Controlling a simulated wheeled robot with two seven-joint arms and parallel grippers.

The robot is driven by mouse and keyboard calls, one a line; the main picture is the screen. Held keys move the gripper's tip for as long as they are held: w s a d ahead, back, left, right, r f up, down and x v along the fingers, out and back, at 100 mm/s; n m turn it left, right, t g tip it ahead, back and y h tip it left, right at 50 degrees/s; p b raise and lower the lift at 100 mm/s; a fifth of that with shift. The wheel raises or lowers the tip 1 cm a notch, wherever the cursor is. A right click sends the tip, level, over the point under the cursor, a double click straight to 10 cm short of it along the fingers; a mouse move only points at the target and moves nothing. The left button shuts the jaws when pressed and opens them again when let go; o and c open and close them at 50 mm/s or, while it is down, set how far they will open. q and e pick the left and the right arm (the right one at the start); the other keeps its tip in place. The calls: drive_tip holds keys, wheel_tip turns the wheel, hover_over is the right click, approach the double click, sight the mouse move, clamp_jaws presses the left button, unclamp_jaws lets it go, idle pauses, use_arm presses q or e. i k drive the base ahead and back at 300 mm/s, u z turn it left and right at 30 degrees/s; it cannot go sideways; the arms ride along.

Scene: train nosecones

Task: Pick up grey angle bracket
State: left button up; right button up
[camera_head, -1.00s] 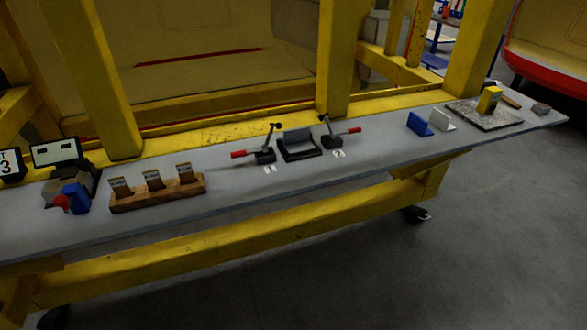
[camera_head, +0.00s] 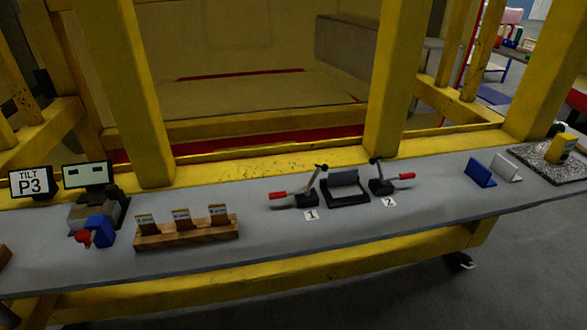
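A light grey angle bracket (camera_head: 507,168) stands on the grey bench toward the right. A blue angle bracket (camera_head: 480,173) stands close beside it on its left. Neither of my grippers shows in the head view.
The long grey bench (camera_head: 290,235) runs across a yellow frame (camera_head: 390,90). On it are a wooden card holder (camera_head: 187,233), a fixture (camera_head: 345,188) between two red-handled clamps, a blue device with a red knob (camera_head: 100,231), and a speckled plate (camera_head: 540,164). Grey floor lies in front.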

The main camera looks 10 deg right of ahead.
sight(340, 183)
drive_tip(key=z, duration=0.1)
drive_tip(key=i, duration=1)
drive_tip(key=z, duration=0.6)
